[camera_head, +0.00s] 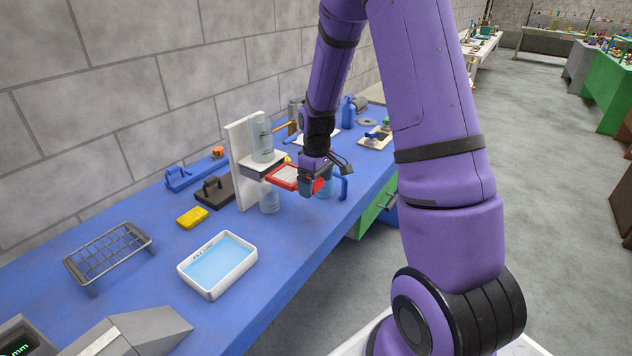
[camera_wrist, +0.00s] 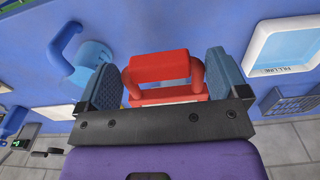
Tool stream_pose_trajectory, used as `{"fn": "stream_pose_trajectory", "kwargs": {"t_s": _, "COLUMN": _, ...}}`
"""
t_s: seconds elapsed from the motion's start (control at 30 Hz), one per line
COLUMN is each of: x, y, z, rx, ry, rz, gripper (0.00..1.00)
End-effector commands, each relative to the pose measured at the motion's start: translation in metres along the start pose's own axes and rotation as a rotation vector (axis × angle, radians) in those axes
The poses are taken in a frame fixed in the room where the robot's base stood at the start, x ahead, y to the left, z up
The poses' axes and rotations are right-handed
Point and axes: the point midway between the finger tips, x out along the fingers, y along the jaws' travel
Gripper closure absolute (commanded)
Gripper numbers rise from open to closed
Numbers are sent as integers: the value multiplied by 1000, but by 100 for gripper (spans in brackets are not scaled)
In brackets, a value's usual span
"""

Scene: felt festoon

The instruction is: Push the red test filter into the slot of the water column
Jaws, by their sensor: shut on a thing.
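The red test filter (camera_head: 284,176), a flat red frame with a pale middle and a red handle, is level at the front right of the water column. The handle hides most of the filter there.
A blue jug (camera_head: 342,187) stands close to the right of my gripper and also shows in the wrist view (camera_wrist: 92,55). A white water tray (camera_head: 218,264), yellow sponge (camera_head: 192,217), dark handled block (camera_head: 214,191) and wire rack (camera_head: 108,252) stand left on the blue bench.

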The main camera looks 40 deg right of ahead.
Motion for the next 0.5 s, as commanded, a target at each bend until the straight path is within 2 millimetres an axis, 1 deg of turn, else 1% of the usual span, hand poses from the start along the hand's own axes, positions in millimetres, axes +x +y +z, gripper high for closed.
{"fn": "stream_pose_trajectory", "kwargs": {"t_s": 0.5, "x": 0, "y": 0, "z": -13, "rx": -1, "ry": 1, "rz": 0, "gripper": 35}}
